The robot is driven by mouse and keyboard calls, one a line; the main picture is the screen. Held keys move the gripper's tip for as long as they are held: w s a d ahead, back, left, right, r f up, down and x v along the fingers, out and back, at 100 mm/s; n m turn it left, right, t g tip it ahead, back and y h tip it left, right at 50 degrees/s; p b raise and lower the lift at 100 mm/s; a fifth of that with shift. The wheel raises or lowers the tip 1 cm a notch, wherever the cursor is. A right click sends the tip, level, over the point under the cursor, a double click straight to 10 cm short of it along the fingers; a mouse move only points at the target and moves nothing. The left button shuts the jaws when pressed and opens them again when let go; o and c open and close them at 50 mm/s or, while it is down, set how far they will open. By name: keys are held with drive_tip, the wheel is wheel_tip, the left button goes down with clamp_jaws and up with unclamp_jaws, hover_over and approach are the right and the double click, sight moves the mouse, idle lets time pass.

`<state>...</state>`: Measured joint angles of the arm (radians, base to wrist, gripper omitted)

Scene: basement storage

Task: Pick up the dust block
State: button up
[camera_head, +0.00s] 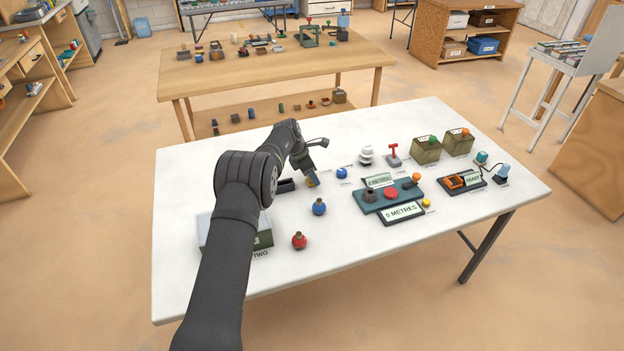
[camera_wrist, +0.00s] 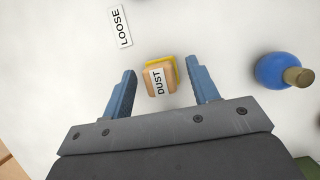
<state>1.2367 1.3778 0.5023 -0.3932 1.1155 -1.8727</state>
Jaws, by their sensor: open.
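The dust block (camera_wrist: 158,76) is a small tan block with a yellow edge and a white label reading DUST. In the wrist view it lies on the white table between the two blue fingers of my gripper (camera_wrist: 158,92), with a gap on each side. My gripper is open and holds nothing. In the head view my gripper (camera_head: 311,178) is low over the left half of the white table, and the block is mostly hidden there by the gripper; a small yellow-tan patch shows beside the fingers.
A LOOSE label (camera_wrist: 120,27) lies beyond the block. A blue round bottle (camera_head: 319,207) stands close on the right, with a red one (camera_head: 299,240) nearer. A teal board (camera_head: 370,203) with parts lies further right. A greenish box (camera_head: 264,236) is partly behind my arm.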

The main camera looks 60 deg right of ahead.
drive_tip(key=shift+f, duration=0.15)
drive_tip(key=shift+c, duration=0.4)
drive_tip(key=c, duration=1)
drive_tip(key=shift+o, duration=0.2)
drive_tip(key=shift+r, duration=0.5)
drive_tip(key=r, duration=0.2)
drive_tip(key=s+r, duration=0.1)
drive_tip(key=shift+r, duration=0.35)
drive_tip(key=s+a+r, duration=0.3)
drive_tip(key=s+r, duration=0.3)
drive_tip(key=s, duration=0.4)
drive_tip(key=shift+s+r, duration=0.15)
drive_tip(key=shift+s, duration=0.05)
drive_tip(key=shift+o, duration=0.3)
